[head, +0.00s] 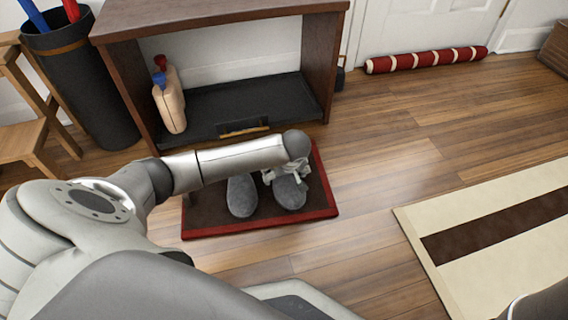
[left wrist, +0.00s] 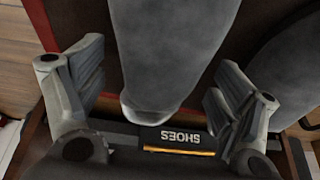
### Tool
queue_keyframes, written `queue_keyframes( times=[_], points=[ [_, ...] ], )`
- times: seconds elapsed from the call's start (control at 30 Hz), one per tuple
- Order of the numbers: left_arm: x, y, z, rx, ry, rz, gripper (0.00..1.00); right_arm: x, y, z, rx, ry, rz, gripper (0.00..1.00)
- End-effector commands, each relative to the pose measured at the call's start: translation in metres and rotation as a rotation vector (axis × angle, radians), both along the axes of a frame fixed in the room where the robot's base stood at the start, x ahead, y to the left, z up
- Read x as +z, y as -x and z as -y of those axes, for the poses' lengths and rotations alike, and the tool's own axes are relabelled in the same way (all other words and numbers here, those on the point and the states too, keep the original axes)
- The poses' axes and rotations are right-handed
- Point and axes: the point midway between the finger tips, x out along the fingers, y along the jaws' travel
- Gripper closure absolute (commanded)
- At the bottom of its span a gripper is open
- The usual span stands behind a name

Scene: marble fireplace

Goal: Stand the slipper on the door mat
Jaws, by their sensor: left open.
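Two grey slippers lie side by side on a dark door mat with a red border (head: 208,216). The left slipper (head: 241,197) is clear of my gripper. My left gripper (head: 287,174) is over the rear part of the right slipper (head: 290,195) and hides some of it. In the left wrist view, my left gripper (left wrist: 157,80) is open, with one finger on each side of a grey slipper (left wrist: 175,45). I cannot tell whether the fingers touch it. The other slipper (left wrist: 290,75) is partly seen at the right. My right gripper is out of view.
A striped rug (head: 440,265) lies right. The wooden floor between is clear.

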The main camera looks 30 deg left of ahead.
Motion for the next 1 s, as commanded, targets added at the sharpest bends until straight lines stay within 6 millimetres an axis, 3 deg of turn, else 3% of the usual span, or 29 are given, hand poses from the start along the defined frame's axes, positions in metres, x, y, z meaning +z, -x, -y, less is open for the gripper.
queue_keyframes(
  times=[0.2, 0.5, 0.7, 1.0],
  points=[
    [0.043, 0.008, 0.011, -0.003, 0.000, 0.001, 0.13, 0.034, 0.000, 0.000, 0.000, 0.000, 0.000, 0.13],
    [0.090, 0.022, 0.026, -0.002, -0.001, 0.001, 0.13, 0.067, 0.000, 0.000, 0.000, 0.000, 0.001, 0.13],
    [0.104, 0.027, 0.032, -0.001, 0.000, 0.000, 0.13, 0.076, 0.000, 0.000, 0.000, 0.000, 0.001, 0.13],
    [0.105, 0.028, 0.033, 0.001, 0.002, 0.000, 0.13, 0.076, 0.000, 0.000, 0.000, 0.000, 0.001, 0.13]
  ],
)
